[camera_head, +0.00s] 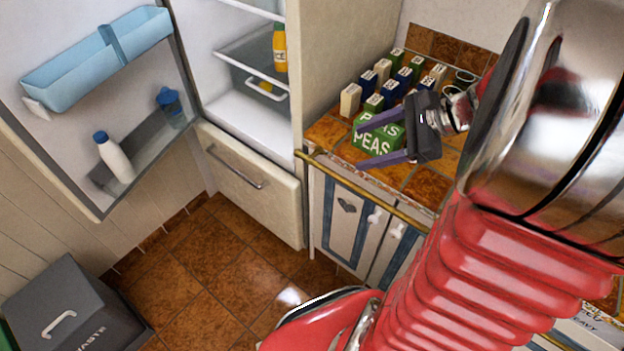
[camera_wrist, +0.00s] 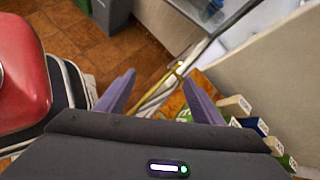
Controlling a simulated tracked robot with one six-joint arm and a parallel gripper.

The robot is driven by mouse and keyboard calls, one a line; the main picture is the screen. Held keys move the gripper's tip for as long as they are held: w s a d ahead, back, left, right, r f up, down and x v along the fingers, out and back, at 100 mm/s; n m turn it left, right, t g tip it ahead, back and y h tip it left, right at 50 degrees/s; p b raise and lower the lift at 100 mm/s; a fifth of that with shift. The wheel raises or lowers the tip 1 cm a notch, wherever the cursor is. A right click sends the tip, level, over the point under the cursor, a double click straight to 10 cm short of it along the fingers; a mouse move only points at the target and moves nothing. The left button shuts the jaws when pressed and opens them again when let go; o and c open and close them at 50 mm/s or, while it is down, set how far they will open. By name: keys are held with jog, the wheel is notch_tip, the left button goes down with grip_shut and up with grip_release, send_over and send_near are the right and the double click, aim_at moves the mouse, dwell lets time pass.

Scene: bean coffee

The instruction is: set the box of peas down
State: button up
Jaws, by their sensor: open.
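The box of peas (camera_head: 372,144) is green with white lettering and sits on the tiled counter (camera_head: 427,187), near its front edge in the head view. My gripper (camera_head: 358,147) is open, with its two purple fingers spread apart. In the head view one finger crosses the upper part of the box and the other passes by its lower side. No contact with the box shows. The fingers also show in the wrist view (camera_wrist: 158,78), with no clear view of the box between them. Part of the box is hidden by my gripper.
Several small cartons (camera_head: 350,99) stand in rows behind the box, close by. An open fridge (camera_head: 250,112) is to the left, its door (camera_head: 80,120) swung out. A gold rail (camera_head: 365,188) runs along the counter front. A grey waste bin (camera_head: 75,310) stands on the floor.

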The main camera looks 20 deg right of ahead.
jog(key=s+a+r+n+h, duration=0.2)
jog(key=s+a+n+h, duration=0.1)
jog(key=a+n, duration=0.5)
jog(key=s+a+r+n+g+h, duration=0.1)
jog(key=s+a+n+h, duration=0.3)
jog(key=a+n, duration=0.5)
jog(key=r+n, duration=0.1)
jog(key=n, duration=0.4)
jog(key=shift+s+r, duration=0.25)
jog(key=shift+s, duration=0.1)
